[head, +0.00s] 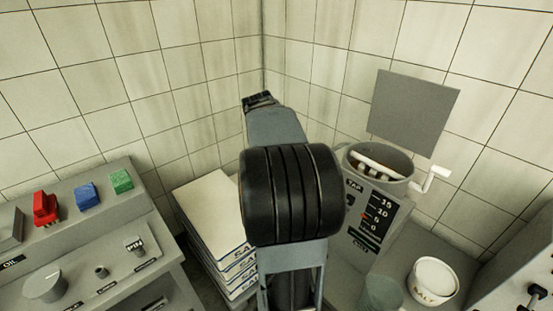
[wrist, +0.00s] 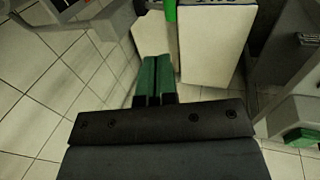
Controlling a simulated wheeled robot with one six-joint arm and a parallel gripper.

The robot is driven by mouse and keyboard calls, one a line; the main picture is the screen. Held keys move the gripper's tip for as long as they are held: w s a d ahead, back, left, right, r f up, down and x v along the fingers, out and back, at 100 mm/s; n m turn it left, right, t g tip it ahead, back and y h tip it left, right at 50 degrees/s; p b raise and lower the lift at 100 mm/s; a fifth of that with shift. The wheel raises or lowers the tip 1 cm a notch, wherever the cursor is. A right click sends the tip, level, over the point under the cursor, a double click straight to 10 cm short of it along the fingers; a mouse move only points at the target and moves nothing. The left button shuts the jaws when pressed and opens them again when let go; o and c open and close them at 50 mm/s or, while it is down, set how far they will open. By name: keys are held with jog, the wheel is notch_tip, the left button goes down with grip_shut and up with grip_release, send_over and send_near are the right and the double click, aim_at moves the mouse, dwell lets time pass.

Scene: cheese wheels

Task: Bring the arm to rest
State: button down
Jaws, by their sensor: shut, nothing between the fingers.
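My arm (head: 290,195) rises through the middle of the head view, with its black ribbed part nearest the camera. My gripper (wrist: 153,60) shows in the wrist view as two green fingers lying side by side. It is shut and empty, above a tiled floor and close in the picture to a pale stack. I cannot make out the fingers in the head view.
A grey console (head: 120,215) with red (head: 45,208), blue (head: 87,196) and green (head: 121,181) blocks stands left. Stacked salt bags (head: 207,205) stand left of my arm. Right are a grey vat (head: 390,190) with a crank (head: 432,178) and a salt tub (head: 434,280). Tiled walls close the corner.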

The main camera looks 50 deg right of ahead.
dwell(0.3)
jog(key=s+a+f+t+y, duration=0.1)
jog(key=s+a+f+t, duration=0.1)
jog(key=a, duration=1.3)
jog(key=s+a+f+n+t+y, duration=0.1)
jog(key=s+a+t+y, duration=0.1)
jog(key=a, duration=1.3)
jog(key=shift+s+f+t, duration=0.2)
jog(key=shift+f+t, duration=0.2)
jog(key=shift+d, duration=0.15)
